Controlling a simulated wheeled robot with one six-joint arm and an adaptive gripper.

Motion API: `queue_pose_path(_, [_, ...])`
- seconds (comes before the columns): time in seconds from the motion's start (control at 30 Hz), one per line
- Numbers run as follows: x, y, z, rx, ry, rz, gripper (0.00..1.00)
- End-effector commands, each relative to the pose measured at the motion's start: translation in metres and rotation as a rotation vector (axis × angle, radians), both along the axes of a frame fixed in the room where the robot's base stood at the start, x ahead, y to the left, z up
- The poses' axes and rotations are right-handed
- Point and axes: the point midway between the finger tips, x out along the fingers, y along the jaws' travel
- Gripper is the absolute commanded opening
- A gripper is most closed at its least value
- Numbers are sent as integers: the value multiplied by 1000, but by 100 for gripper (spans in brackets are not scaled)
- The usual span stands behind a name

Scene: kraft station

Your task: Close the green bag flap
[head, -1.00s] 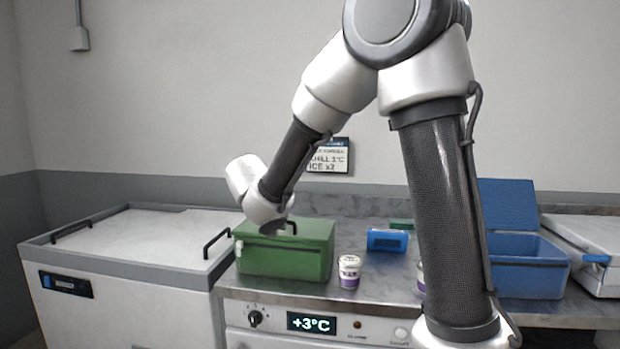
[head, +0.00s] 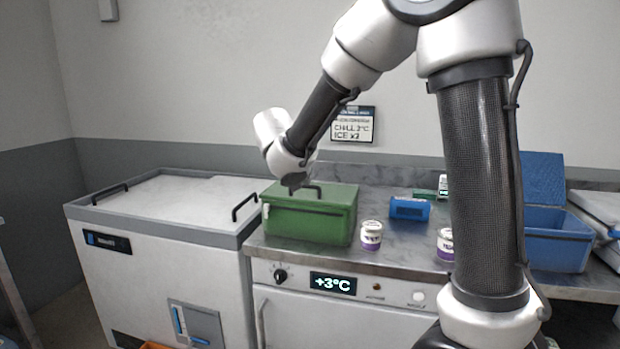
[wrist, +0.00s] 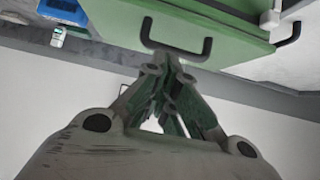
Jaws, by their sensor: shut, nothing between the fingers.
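The green bag (head: 308,220) is a box-shaped bag on the steel counter, with its flap (head: 330,194) lying flat across the top as far as I can see. A black handle shows on top. My gripper (head: 293,186) is over the back part of the flap, beside the handle; whether it touches is unclear in the head view. In the wrist view the shut, empty gripper (wrist: 166,62) points at the bag's green surface (wrist: 205,18), close to the black handle (wrist: 176,48). My wrist hides part of the bag's back edge.
A white chest freezer (head: 160,215) stands left of the counter (head: 385,262). Right of the bag are a white-and-purple tub (head: 371,236), a second tub (head: 445,245), a blue pack (head: 408,208) and an open blue box (head: 555,240). A wall sign (head: 353,124) hangs behind.

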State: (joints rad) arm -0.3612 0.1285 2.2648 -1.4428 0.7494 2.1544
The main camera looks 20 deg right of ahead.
Motion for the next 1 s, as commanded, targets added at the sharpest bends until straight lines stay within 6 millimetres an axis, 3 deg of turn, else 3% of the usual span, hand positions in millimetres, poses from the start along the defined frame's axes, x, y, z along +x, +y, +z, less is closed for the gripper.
queue_pose_path(0.4, [-52,39,-36,-1,2,4,0])
queue_pose_path(0.67, [-68,50,-48,-21,17,20,0])
queue_pose_path(0.87, [-78,38,-56,-248,237,193,0])
queue_pose_path(1.0, [-114,9,-72,-393,548,334,0])
